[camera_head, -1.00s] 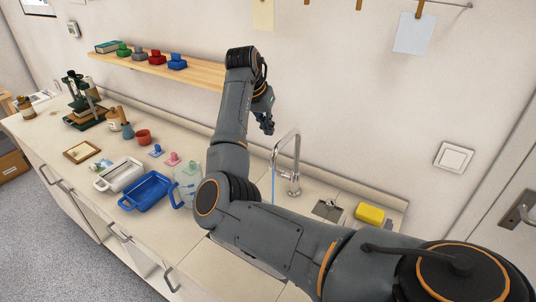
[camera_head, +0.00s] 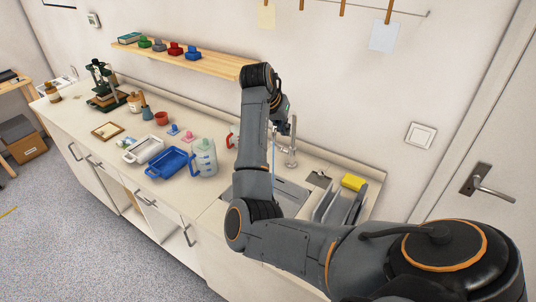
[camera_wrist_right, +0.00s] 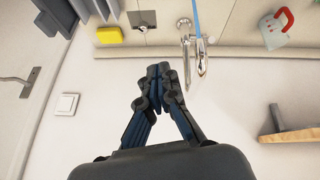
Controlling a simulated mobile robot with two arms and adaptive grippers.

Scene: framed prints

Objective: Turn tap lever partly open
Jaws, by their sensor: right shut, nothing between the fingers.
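The chrome tap (camera_head: 292,152) stands at the back of the sink, with a thin blue stream (camera_head: 273,150) falling from its spout. Its top is partly hidden behind my right gripper (camera_head: 287,129). In the right wrist view the tap (camera_wrist_right: 202,58) and a chrome piece beside it, perhaps the lever (camera_wrist_right: 184,30), lie right of my fingers. My right gripper (camera_wrist_right: 158,70) is shut and empty. It looks apart from the tap in the wrist view; contact cannot be told in the head view. My left gripper is not in view.
The sink (camera_head: 290,190) is partly behind my arm. A yellow sponge (camera_head: 353,182) and a grey rack (camera_head: 340,205) stand to its right. A clear jug (camera_head: 203,160), blue tray (camera_head: 170,163) and white tray (camera_head: 144,150) stand to the left. A wooden shelf (camera_head: 215,61) hangs above.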

